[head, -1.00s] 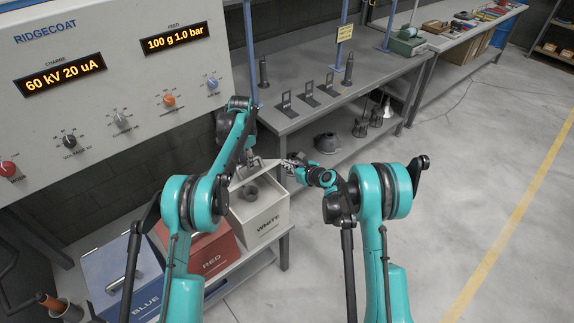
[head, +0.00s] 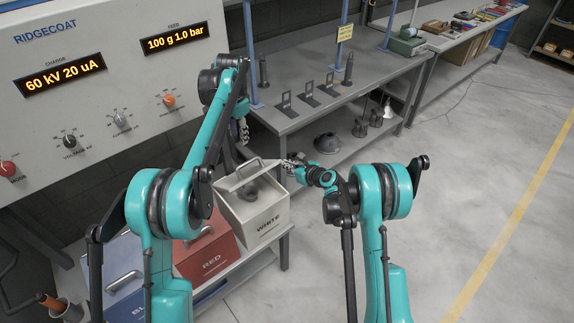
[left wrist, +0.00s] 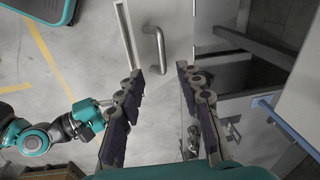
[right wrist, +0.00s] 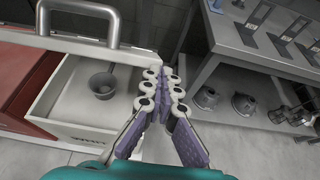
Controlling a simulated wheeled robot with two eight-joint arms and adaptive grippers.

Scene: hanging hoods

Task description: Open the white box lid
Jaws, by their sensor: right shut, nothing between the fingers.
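The white box (head: 262,222) stands at the right end of the row of boxes. Its lid (head: 261,168), with a bar handle (head: 238,173), is raised and tilted. The box interior and a grey cup (right wrist: 101,85) show below it in the right wrist view. My left gripper (head: 242,130) is open and empty above the lid; the lid handle (left wrist: 155,48) shows beyond its fingers in the left wrist view. My right gripper (right wrist: 165,82) is shut and empty beside the lid's right corner; I cannot tell if it touches it.
A red box (head: 212,254) and a blue box (head: 122,280) stand left of the white one. A grey control panel (head: 110,80) rises behind them. A metal bench (head: 320,108) stands behind on the right, with stands on it. The floor (head: 470,150) at right is clear.

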